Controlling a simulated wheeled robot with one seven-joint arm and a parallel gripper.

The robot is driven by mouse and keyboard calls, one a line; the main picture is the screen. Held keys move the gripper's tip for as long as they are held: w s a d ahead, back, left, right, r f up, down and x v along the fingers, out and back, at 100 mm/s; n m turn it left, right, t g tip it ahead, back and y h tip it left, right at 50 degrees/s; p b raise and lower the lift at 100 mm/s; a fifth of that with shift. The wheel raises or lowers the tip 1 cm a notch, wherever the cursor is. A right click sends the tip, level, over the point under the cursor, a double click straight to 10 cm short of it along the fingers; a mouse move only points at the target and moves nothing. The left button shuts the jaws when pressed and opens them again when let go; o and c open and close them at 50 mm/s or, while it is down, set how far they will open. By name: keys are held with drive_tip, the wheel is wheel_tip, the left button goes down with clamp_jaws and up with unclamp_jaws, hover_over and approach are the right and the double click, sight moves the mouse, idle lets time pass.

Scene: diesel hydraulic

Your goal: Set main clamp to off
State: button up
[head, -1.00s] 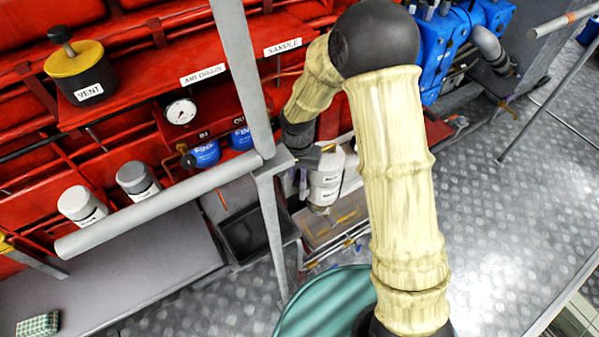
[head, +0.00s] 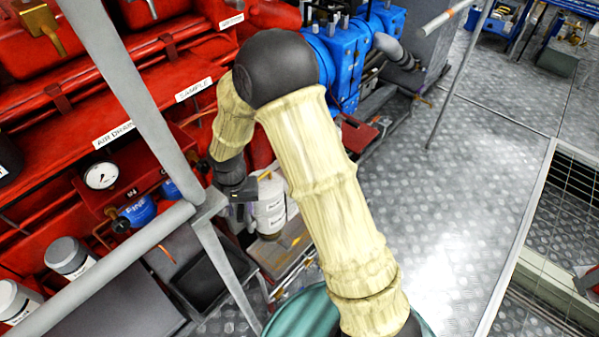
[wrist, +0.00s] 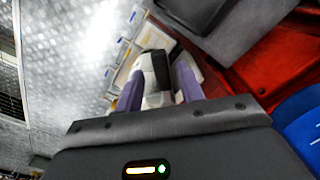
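I cannot pick out a part labelled main clamp in either view. A brass-coloured lever (head: 40,20) stands on the red machine at the upper left of the head view, and a smaller brass handle (head: 151,8) shows at the top edge. My gripper (head: 240,196) hangs in front of the red machine, partly hidden by my arm. In the wrist view its two purple-grey fingers (wrist: 158,78) are apart. White containers show between and beyond them; I see no grip on them.
White labelled bottles (head: 270,208) stand by my gripper. A grey rail (head: 130,90) crosses the left side. A teal drum (head: 300,316) is low in front. Blue machinery (head: 340,55) stands behind my arm. Checker-plate floor (head: 475,150) is open at the right.

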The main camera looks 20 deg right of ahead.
drive_tip(key=w+d+n+p, duration=0.1)
drive_tip(key=d+n+p, duration=0.35)
drive_tip(key=n, duration=0.45)
wheel_tip(320, 180, up, 18)
drive_tip(key=p, duration=0.2)
drive_tip(key=s+d+r+m+t+p, duration=0.1)
drive_tip(key=s+d+r+m, duration=0.1)
drive_tip(key=s+d, duration=0.3)
drive_tip(key=s+d+r+m+t+p, duration=0.1)
drive_tip(key=s+d+r+m, duration=0.1)
drive_tip(key=s+d+m, duration=0.2)
drive_tip(key=s+d, duration=0.2)
drive_tip(key=d, duration=0.1)
drive_tip(key=shift+s+d+r+m+p, duration=0.2)
drive_tip(key=shift+s+r+m+p, duration=0.05)
drive_tip(key=shift+r+m+p, duration=0.1)
